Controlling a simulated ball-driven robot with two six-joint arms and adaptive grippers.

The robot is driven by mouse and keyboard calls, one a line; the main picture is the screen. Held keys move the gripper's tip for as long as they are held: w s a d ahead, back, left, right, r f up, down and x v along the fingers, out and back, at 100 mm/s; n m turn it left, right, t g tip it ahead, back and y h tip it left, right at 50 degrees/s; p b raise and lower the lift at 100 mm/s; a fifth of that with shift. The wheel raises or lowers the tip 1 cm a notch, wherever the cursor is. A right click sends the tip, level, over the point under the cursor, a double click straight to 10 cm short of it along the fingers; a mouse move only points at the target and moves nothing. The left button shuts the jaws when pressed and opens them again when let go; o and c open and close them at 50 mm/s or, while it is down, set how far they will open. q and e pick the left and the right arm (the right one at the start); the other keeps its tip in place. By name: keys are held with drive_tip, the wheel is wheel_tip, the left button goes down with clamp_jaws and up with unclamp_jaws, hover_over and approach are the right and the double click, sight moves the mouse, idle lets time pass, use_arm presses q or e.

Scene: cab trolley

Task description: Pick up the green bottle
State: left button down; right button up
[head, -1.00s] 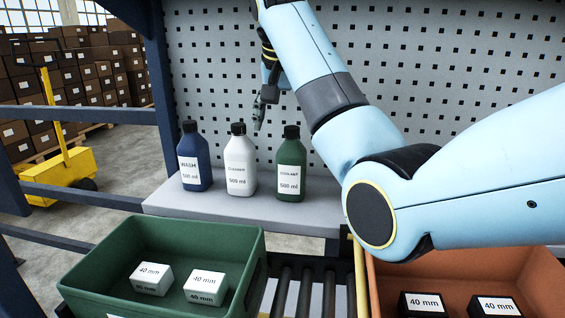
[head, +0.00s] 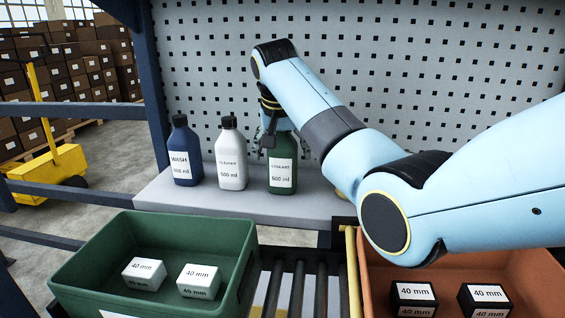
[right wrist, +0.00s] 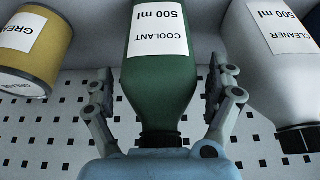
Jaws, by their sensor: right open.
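The green bottle (head: 283,172), labelled coolant, stands upright on the grey shelf (head: 240,204), at the right end of a row of three bottles. My right gripper (head: 272,140) is at its upper part, coming from above. In the right wrist view, the green bottle (right wrist: 160,75) lies between the two open fingers of my right gripper (right wrist: 162,90), with a finger on each side and its black cap toward the palm. Gaps show between the fingers and the bottle. My left gripper is not in view.
A white cleaner bottle (head: 232,165) stands close on the left, then a blue wash bottle (head: 185,160). A yellow grease can (right wrist: 35,45) is on the other side. A perforated panel (head: 440,60) rises behind. A green crate (head: 150,228) and an orange crate (head: 525,275) are in front.

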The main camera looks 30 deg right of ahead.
sight(283, 133)
drive_tip(key=shift+c, duration=0.4)
drive_tip(key=shift+r, duration=0.1)
drive_tip(key=c, duration=1.7)
drive_tip(key=shift+r, duration=0.6)
wheel_tip(283, 133, up, 2)
drive_tip(key=shift+r, duration=0.25)
drive_tip(key=s+d+r+p, duration=0.1)
drive_tip(key=s+r, duration=0.1)
drive_tip(key=s, duration=0.1)
drive_tip(key=s+d+r+p, duration=0.2)
drive_tip(key=s, duration=0.2)
drive_tip(key=s+d+r+p, duration=0.1)
drive_tip(key=s+r+p, duration=0.1)
drive_tip(key=s+r, duration=0.1)
drive_tip(key=shift+s+d+r, duration=0.1)
drive_tip(key=shift+s+d, duration=0.1)
drive_tip(key=shift+s, duration=0.25)
